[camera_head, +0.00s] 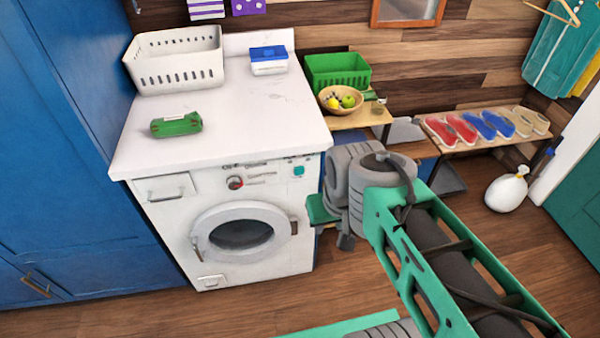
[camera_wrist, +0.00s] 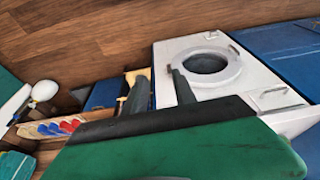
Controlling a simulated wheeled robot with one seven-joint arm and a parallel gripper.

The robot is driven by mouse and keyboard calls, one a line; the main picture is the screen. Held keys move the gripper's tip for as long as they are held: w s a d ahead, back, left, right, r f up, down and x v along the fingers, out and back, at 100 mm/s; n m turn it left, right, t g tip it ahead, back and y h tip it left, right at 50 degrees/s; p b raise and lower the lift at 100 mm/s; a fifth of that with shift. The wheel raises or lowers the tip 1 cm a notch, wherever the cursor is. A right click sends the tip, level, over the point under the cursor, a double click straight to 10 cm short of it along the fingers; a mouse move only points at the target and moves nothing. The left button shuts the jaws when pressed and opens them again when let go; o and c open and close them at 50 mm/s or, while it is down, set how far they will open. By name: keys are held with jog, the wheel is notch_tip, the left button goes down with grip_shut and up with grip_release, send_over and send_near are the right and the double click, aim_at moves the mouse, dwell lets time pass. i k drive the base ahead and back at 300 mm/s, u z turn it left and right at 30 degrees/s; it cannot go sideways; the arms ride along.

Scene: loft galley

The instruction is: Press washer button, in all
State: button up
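The white washer (camera_head: 253,238) stands under a white countertop, with its round door (camera_head: 240,234) shut. A small teal button (camera_head: 299,171) sits at the right end of its upper control panel, left of my arm. A round red-centred dial (camera_head: 235,182) is further left on the panel. My gripper (camera_wrist: 158,85) is in front of the washer's right side, its fingers apart with nothing seen between them. In the wrist view the washer (camera_wrist: 257,78) appears turned, and I cannot make out the button there. In the head view my wrist partly hides the gripper.
A blue cabinet (camera_head: 62,165) stands left of the washer. The countertop (camera_head: 240,115) holds a white basket (camera_head: 175,75), a green packet (camera_head: 176,125) and a blue-lidded box (camera_head: 268,68). A shoe bench (camera_head: 440,143) and white bag (camera_head: 507,192) are at right.

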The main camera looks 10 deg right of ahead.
aim_at(299, 170)
jog(key=u, duration=2.8)
jog(key=k, duration=0.65)
jog(key=z, duration=1.1)
